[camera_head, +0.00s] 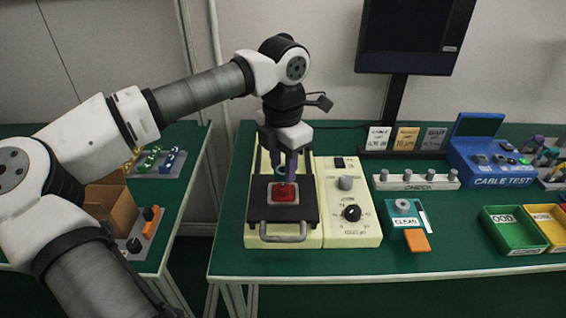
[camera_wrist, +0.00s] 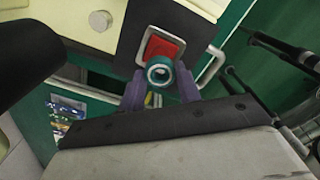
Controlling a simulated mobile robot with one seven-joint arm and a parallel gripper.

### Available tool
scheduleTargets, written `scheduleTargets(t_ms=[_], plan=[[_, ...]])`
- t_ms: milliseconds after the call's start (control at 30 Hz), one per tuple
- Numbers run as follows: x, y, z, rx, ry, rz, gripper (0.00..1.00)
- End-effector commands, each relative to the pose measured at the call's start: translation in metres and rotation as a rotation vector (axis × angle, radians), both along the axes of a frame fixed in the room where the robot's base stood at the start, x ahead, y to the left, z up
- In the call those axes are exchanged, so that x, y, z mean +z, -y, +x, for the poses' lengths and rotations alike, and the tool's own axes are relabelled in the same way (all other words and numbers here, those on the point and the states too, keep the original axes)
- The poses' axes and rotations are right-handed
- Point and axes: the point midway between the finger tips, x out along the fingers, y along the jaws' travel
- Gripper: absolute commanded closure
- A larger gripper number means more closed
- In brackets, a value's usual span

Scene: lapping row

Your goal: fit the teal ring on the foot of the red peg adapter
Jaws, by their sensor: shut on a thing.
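The red peg adapter (camera_head: 285,193) sits in the black plate of the cream machine, and its red top also shows in the wrist view (camera_wrist: 163,47). My gripper (camera_head: 285,171) is directly above it, fingers pointing down. The two purple fingers are shut on the teal ring (camera_wrist: 159,71), which also shows in the head view (camera_head: 281,170). In the wrist view the ring lies between the fingertips and covers part of the red adapter. The adapter's foot is hidden, and I cannot tell whether the ring touches the adapter.
The cream machine (camera_head: 340,228) has knobs at right and a front handle (camera_head: 283,237). Further right are a teal CLEAN pad (camera_head: 404,222), an orange block (camera_head: 417,240), a green bin (camera_head: 512,238) and a blue cable tester (camera_head: 490,165). The front table edge is clear.

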Motion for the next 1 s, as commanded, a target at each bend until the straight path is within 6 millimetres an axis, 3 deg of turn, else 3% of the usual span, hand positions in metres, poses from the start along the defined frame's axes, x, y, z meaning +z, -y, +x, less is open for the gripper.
scheduleTargets(t_ms=[1000], plan=[[-0.0055, 0.0, 0.0, 0.0, 0.0, 0.0, 0.89]])
